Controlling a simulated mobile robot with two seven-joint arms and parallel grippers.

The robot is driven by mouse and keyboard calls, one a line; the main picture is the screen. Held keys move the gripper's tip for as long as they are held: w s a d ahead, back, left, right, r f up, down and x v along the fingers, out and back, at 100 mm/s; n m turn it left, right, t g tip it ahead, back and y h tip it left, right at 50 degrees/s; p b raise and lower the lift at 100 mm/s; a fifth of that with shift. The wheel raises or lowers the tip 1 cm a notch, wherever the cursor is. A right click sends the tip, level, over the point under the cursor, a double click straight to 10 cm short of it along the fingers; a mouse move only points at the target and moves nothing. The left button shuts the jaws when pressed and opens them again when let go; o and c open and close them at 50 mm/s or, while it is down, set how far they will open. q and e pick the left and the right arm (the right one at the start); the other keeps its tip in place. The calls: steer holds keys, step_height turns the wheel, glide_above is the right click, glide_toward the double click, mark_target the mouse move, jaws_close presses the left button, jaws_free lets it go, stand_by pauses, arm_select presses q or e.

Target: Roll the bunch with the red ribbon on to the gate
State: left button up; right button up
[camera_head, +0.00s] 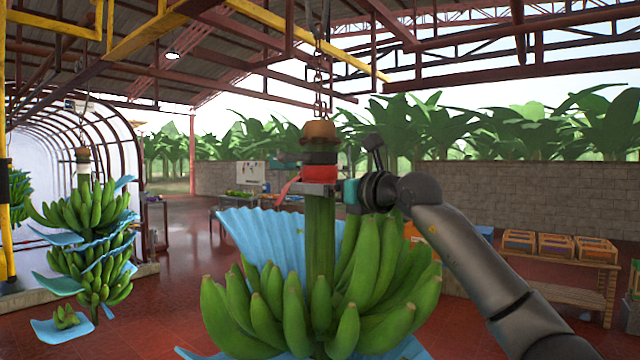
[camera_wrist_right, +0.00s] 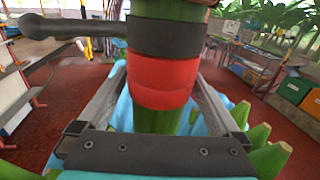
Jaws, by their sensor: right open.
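The bunch of green bananas (camera_head: 330,305) hangs upright in front of me, with blue sheets between its hands. A red ribbon (camera_head: 320,174) wraps its thick green stem (camera_head: 320,240), below a black band (camera_head: 320,158); a loose tail sticks out left. My right gripper (camera_head: 322,189) reaches in from the right at the ribbon's lower edge. In the right wrist view its open fingers (camera_wrist_right: 160,95) stand on either side of the stem and the red ribbon (camera_wrist_right: 162,82). My left gripper is not in view. I cannot tell which structure is the gate.
Another bunch (camera_head: 95,240) hangs at left beside an arched frame (camera_head: 50,125) with white sheeting. A yellow post (camera_head: 5,190) stands at the far left edge. A yellow beam (camera_head: 300,35) runs overhead. Crates (camera_head: 555,245) sit on a wooden bench at right. Red floor between the bunches is clear.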

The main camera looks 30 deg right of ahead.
steer(key=shift+c, duration=0.2)
jaws_close()
stand_by(0.6)
